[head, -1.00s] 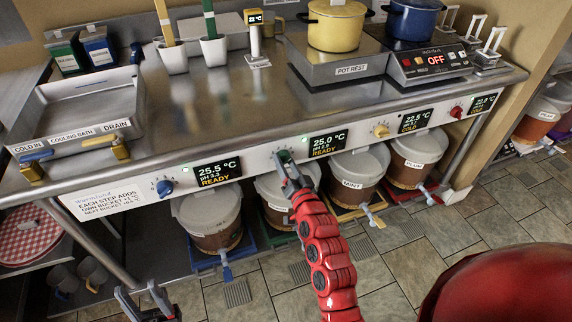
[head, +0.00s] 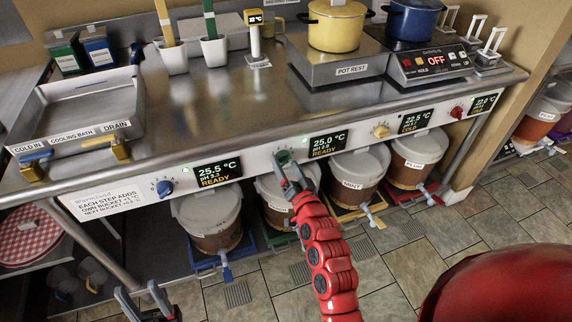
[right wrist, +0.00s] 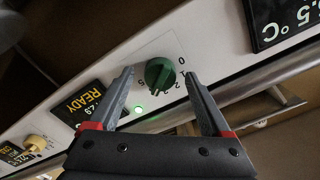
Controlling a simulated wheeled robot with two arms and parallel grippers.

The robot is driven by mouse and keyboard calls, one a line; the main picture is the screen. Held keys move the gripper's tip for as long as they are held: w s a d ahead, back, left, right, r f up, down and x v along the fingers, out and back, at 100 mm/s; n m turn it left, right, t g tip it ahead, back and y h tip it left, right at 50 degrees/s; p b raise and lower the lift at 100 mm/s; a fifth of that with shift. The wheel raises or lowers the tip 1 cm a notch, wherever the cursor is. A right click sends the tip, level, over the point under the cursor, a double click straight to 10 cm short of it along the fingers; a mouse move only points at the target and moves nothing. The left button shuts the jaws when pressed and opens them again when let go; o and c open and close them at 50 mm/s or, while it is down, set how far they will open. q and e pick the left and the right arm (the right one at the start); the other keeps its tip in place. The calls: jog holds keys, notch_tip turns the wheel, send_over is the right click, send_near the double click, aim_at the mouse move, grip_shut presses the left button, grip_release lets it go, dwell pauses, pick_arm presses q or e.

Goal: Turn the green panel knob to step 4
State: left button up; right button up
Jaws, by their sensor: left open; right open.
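The green panel knob (head: 284,157) is on the white front panel, left of a display reading 25.0 °C and READY. In the right wrist view the green knob (right wrist: 160,73) sits in a numbered dial; its exact pointed step is hard to read. My right gripper (head: 287,172) is open just in front of and below the knob. In the right wrist view, the fingertips of my right gripper (right wrist: 159,77) appear on either side of the knob, with gaps. My left gripper (head: 146,298) is open and empty at the bottom left, far from the panel.
A blue knob (head: 165,188), a yellow knob (head: 381,131) and a red knob (head: 457,112) share the panel. Lidded buckets (head: 208,222) with taps stand below it. A printed notice (head: 108,205) is at the panel's left end.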

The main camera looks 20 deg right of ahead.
jog(key=s, duration=1.7)
jog(key=shift+d+p, duration=0.25)
jog(key=shift+p, duration=0.1)
jog(key=shift+w, duration=0.1)
